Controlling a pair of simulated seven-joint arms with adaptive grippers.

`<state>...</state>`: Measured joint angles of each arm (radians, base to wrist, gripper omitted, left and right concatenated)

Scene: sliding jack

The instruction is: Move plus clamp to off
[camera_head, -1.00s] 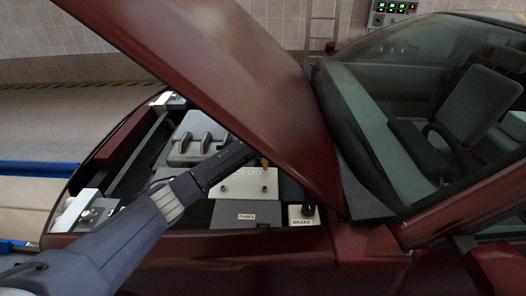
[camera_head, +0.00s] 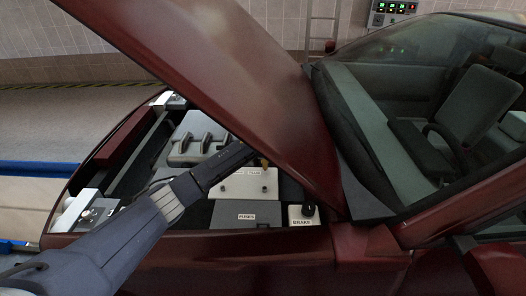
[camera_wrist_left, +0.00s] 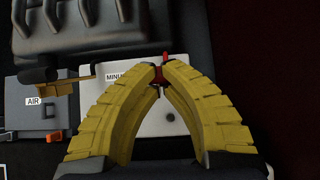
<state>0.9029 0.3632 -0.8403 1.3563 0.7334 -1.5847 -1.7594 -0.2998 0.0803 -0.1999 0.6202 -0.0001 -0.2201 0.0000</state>
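The white battery box (camera_head: 245,184) sits in the engine bay under the raised hood; it also shows in the left wrist view (camera_wrist_left: 150,118), with a label starting "MINU". A small red clamp (camera_wrist_left: 159,74) is at the box's far edge in the wrist view. My left gripper (camera_wrist_left: 161,70) has its two yellow fingers angled together, with the tips against both sides of the red clamp. The fingers cover part of the label and box. In the head view my left gripper (camera_head: 264,162) reaches over the box, close to the hood edge. My right gripper is not in view.
The slanted red hood (camera_head: 220,70) hangs close above my left gripper. The dark fuses box (camera_head: 246,211) and the brakes reservoir (camera_head: 303,214) are nearer the fender. A grey engine cover (camera_head: 197,138) lies behind. The air box (camera_wrist_left: 35,105) is left in the wrist view.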

